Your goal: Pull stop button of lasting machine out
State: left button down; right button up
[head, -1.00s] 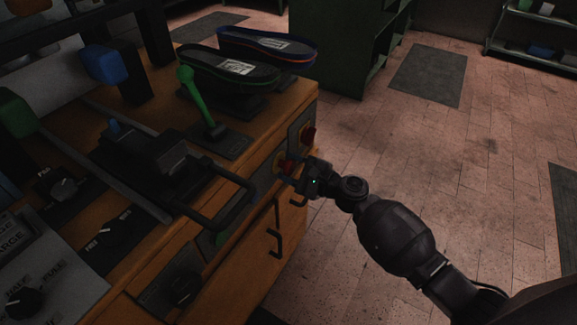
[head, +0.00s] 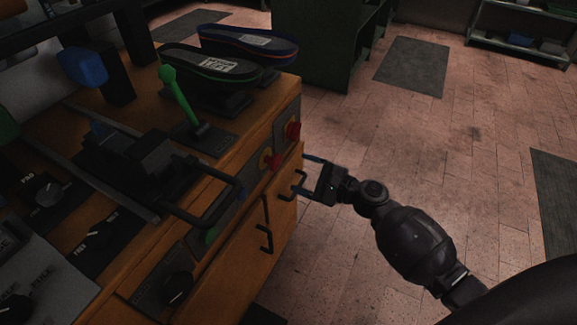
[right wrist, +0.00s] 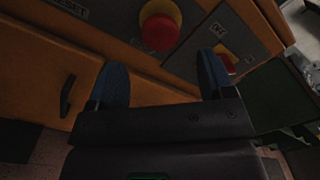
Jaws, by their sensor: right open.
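A red mushroom button with a yellow collar (head: 268,160), which looks like the stop button, sits on the front panel of the orange-brown bench. It also shows in the right wrist view (right wrist: 160,27). Whether it is pressed in or out I cannot tell. A second red knob (head: 292,130) sits farther along the panel; in the right wrist view it is partly behind a finger (right wrist: 230,63). My right gripper (head: 303,174) is open and empty in front of the panel, apart from the buttons. Its blue fingertips show below the yellow-collared button in the right wrist view (right wrist: 162,80).
A black handle (head: 265,235) hangs on the cabinet front, and a black bar handle (head: 215,205) juts out above it. A green lever (head: 178,95) and two shoe soles (head: 210,66) stand on the bench top.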

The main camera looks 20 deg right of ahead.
jog(key=v, duration=0.3)
jog(key=shift+s+d, duration=0.15)
dwell(0.6)
